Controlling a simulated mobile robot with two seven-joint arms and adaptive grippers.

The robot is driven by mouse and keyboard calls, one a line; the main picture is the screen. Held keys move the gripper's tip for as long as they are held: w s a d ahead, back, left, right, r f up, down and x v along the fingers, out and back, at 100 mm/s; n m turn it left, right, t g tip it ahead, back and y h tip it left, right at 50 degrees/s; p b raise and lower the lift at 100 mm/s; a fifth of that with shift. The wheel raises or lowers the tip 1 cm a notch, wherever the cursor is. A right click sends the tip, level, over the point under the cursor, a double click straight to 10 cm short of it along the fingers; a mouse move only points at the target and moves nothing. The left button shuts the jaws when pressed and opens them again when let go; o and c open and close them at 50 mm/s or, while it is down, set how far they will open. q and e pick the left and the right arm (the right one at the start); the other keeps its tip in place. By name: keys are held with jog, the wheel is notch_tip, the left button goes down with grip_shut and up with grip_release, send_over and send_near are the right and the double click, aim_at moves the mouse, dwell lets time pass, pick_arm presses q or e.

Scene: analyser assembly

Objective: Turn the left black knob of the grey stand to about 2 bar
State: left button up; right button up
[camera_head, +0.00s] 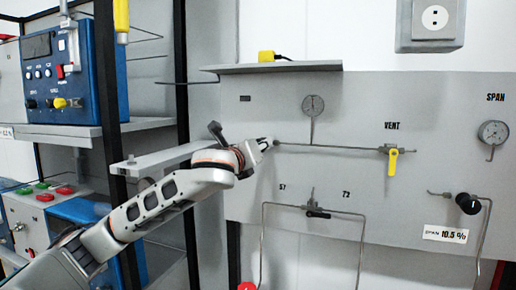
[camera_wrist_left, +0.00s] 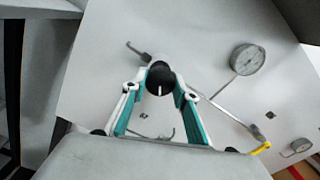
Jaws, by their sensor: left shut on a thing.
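The left black knob (camera_wrist_left: 159,82) sits on the grey stand (camera_head: 350,95), at the left end of a thin pipe. It has a white mark on its face, in the wrist view pointing roughly down. My left gripper (camera_head: 271,143) reaches it from the left; in the wrist view its fingers (camera_wrist_left: 161,90) are on either side of the knob, shut on it. In the head view the gripper mostly hides the knob. The left round gauge (camera_head: 313,105) is right of the knob and shows in the wrist view (camera_wrist_left: 247,59); its needle is too small to read. My right gripper is not in view.
A yellow vent valve handle (camera_head: 392,161) ends the pipe on the right. Further right are a second gauge (camera_head: 493,132) and a second black knob (camera_head: 468,203). A shelf (camera_head: 275,68) juts out above. A black-framed rack with a blue device (camera_head: 62,70) stands left.

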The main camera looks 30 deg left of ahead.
pick_arm(q)
jog(key=shift+f+m, duration=0.1)
jog(key=shift+m, duration=0.5)
jog(key=o, duration=1.1)
jog(key=v, duration=1.2)
